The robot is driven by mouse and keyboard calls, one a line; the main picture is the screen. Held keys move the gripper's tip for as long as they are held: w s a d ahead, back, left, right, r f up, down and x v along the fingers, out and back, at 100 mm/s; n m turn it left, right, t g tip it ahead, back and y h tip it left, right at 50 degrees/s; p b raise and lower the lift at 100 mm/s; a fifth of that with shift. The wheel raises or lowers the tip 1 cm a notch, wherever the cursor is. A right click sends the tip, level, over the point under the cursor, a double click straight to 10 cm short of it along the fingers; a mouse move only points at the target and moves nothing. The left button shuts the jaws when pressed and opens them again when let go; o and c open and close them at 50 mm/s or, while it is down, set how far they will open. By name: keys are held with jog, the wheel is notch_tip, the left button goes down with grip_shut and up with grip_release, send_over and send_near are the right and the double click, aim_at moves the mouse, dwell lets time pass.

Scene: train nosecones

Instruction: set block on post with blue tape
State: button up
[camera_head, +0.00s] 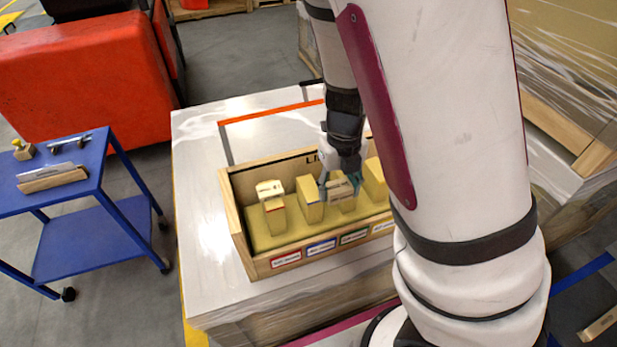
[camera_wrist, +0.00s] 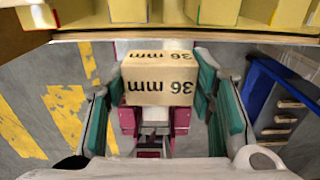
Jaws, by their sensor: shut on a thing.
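My gripper (camera_head: 340,186) is over the wooden box, its teal fingers shut on a wooden block (camera_head: 341,194). In the wrist view the block (camera_wrist: 160,80) reads "36 mm" and sits between the fingers (camera_wrist: 163,84). The yellow post with blue tape (camera_head: 311,205) stands second from the left in the box, just left of the gripper; its top looks bare. The held block shows in front of the third post (camera_head: 347,206); the gap between them is hard to judge.
Another block (camera_head: 270,189) rests on the leftmost post (camera_head: 275,218). A fourth post (camera_head: 375,180) is partly hidden by my arm. The wooden box (camera_head: 236,235) has coloured labels in front. A blue cart (camera_head: 100,228) stands at left.

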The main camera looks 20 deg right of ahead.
send_over(310, 188)
jog(key=shift+f, duration=2.15)
jog(key=shift+f, duration=0.15)
jog(key=o, duration=1.1)
